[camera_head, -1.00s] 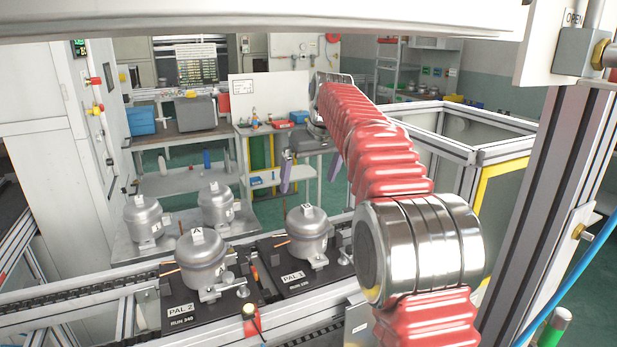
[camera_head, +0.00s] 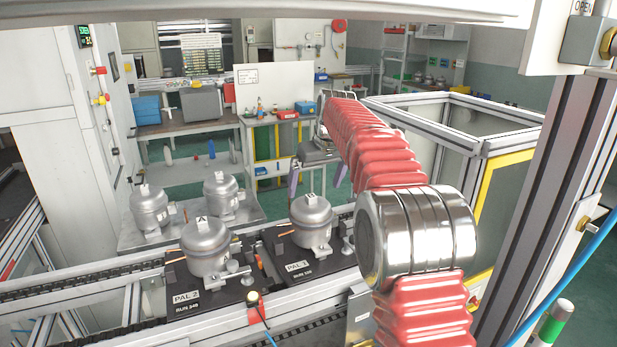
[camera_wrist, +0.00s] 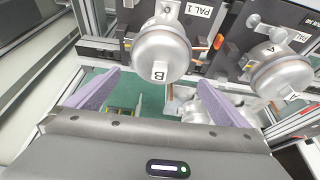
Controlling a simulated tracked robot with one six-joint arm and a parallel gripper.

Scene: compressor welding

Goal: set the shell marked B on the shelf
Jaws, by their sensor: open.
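The shell marked B (camera_wrist: 163,50) is a grey metal dome on the PAL 1 pallet (camera_wrist: 193,9) in the wrist view. In the head view this shell (camera_head: 312,225) stands upright on the right pallet (camera_head: 283,256). My gripper (camera_wrist: 158,80) is open and empty, its two purple fingers spread wide on the near side of shell B, not around it. In the head view my gripper (camera_head: 317,185) hangs just behind and above that shell. A similar shell marked A (camera_head: 206,248) stands on the PAL 2 pallet (camera_head: 186,310) and also shows in the wrist view (camera_wrist: 275,76).
Two more shells (camera_head: 150,210) (camera_head: 221,195) stand on a metal plate (camera_head: 185,234) at left, behind the pallets. A bench with a lower shelf (camera_head: 187,178) lies beyond. A framed enclosure (camera_head: 490,145) and a post (camera_head: 545,180) stand at right.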

